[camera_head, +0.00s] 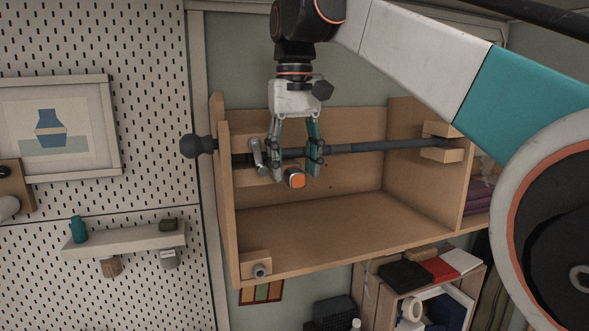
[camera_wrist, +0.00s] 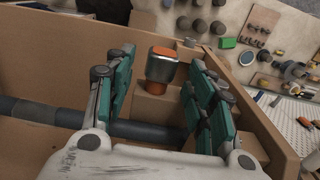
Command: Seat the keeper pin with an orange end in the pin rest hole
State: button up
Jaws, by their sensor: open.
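The keeper pin shows its orange end (camera_head: 296,180) in the head view, in front of the dark rod near the left wall of the wooden box. In the wrist view the pin (camera_wrist: 162,68) is a silvery piece with orange parts, standing at a wooden block. My gripper (camera_head: 298,170) is open, with its fingers on either side of the pin; in the wrist view the gripper (camera_wrist: 160,80) shows gaps on both sides of it. A small wooden block with a grey ringed hole, apparently the pin rest (camera_head: 260,270), is at the box's lower left front.
The dark rod (camera_head: 380,147) crosses the wooden box (camera_head: 330,225), passing behind my fingers to a bracket (camera_head: 441,153) on the right. A grey lever (camera_head: 257,157) is just left of my gripper. The box floor is clear. A pegboard (camera_head: 150,130) stands left.

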jog(key=shift+f, duration=0.65)
jog(key=shift+c, duration=0.6)
grip_shut()
